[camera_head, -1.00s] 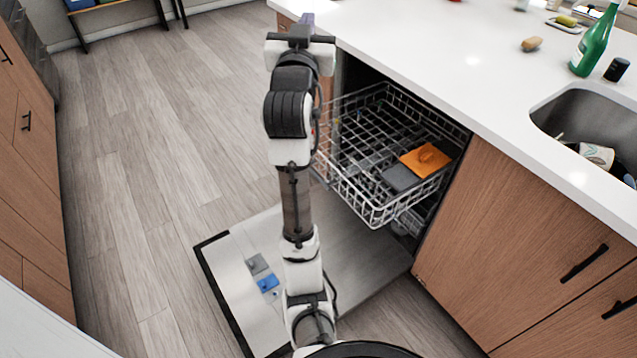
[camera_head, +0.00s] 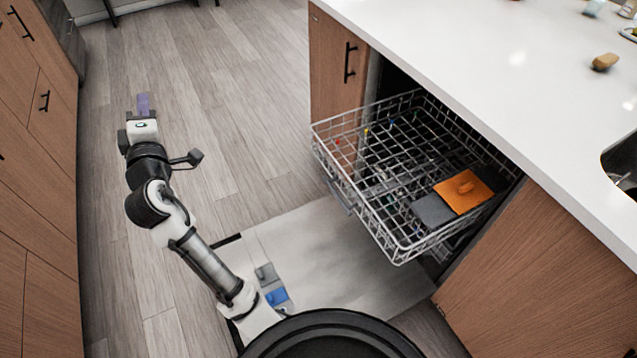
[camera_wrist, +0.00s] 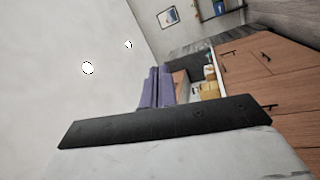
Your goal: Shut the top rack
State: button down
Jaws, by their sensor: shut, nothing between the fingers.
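The top rack (camera_head: 345,190) is a wire dishwasher rack, pulled out from under the white counter above the lowered dishwasher door (camera_head: 340,265). An orange item (camera_head: 463,191) and a grey item (camera_head: 432,211) sit in its front right part. My gripper (camera_head: 143,104) is out over the floor to the left, well apart from the rack. Its purple fingers (camera_wrist: 155,88) are together and empty in the wrist view. The rack is not seen in the wrist view.
A white counter (camera_head: 450,50) with a sink at the right edge overhangs the rack. Wooden cabinets (camera_head: 45,130) line the left side. Grey and blue pieces (camera_head: 276,297) lie on the lowered door near my arm. The floor (camera_head: 240,120) between is clear.

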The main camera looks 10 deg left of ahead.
jog(key=w+d+f+g+h, duration=0.1)
jog(key=w+d+f+h, duration=0.15)
jog(key=f, duration=0.25)
jog(key=w+d+f+h, duration=0.2)
jog(key=f+h, duration=0.1)
jog(key=f, duration=0.2)
jog(key=n+g+h, duration=0.4)
jog(key=g+h, duration=0.4)
jog(key=h, duration=1.1)
send_near(358, 193)
jog(key=shift+y, duration=0.25)
jog(key=p+x, duration=0.1)
jog(key=x, duration=0.5)
jog(key=shift+w+d+r+p, duration=0.1)
jog(key=shift+d+r+p, duration=0.1)
jog(key=shift+d+p, duration=0.2)
jog(key=shift+w+d, duration=0.25)
jog(key=shift+d, duration=0.1)
jog(key=b+x, duration=0.2)
jog(key=x, duration=0.8)
jog(key=b+x, duration=0.3)
jog(key=x, duration=0.8)
jog(key=b+x, duration=0.3)
jog(key=x, duration=0.8)
jog(key=shift+w+a+r, duration=0.1)
jog(key=shift+w, duration=0.3)
jog(key=shift+w+d+r, duration=0.15)
jog(key=shift+w+d, duration=0.15)
jog(key=shift+d, duration=0.05)
jog(key=shift+r, duration=0.3)
